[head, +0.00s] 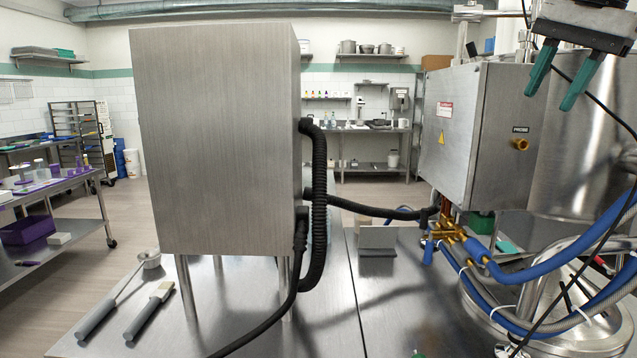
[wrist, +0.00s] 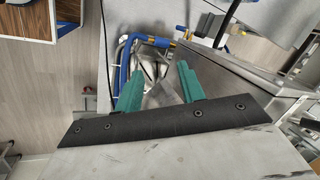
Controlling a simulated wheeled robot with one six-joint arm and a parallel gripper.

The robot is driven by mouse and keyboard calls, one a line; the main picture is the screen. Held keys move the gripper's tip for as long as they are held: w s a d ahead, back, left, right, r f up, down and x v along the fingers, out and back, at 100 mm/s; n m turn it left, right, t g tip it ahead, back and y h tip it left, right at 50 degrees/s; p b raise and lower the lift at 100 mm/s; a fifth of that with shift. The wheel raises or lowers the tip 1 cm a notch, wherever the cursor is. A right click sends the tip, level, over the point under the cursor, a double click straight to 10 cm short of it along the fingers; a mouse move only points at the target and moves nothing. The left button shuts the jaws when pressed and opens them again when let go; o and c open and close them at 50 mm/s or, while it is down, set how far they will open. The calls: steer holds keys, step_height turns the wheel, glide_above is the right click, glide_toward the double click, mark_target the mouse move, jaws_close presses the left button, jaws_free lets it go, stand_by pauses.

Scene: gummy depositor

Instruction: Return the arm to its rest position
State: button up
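My gripper (head: 561,80) hangs at the top right of the head view, with its dark body and two green fingers pointing down. The fingers are apart and nothing is between them. In the wrist view the two green fingers of my gripper (wrist: 158,85) also stand apart and empty. It is in front of the steel depositor on the right, above the blue hoses, and I cannot tell the exact gap to the steel. Most of my arm is out of view.
A steel control box (head: 455,135) with a brass PROBE port and a steel vessel (head: 585,150) stand at the right. Blue hoses (head: 540,270) run below. A large steel cabinet (head: 220,140) stands on the table (head: 400,310). A ladle (head: 118,290) and a brush (head: 150,311) lie at the left.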

steer(key=s+a+f+n, duration=0.2)
steer(key=s+f+n, duration=0.2)
steer(key=s+f, duration=0.3)
steer(key=s+a+f+n+g+h, duration=0.1)
steer(key=s+f+n, duration=0.3)
steer(key=f, duration=1)
steer(key=s+a+f+n+g, duration=0.1)
steer(key=s+a+f+n, duration=0.2)
steer(key=s+f, duration=0.6)
steer(key=shift+s+a+f+n+h, duration=0.4)
steer(key=shift+a+f, duration=0.15)
steer(key=shift+f, duration=0.75)
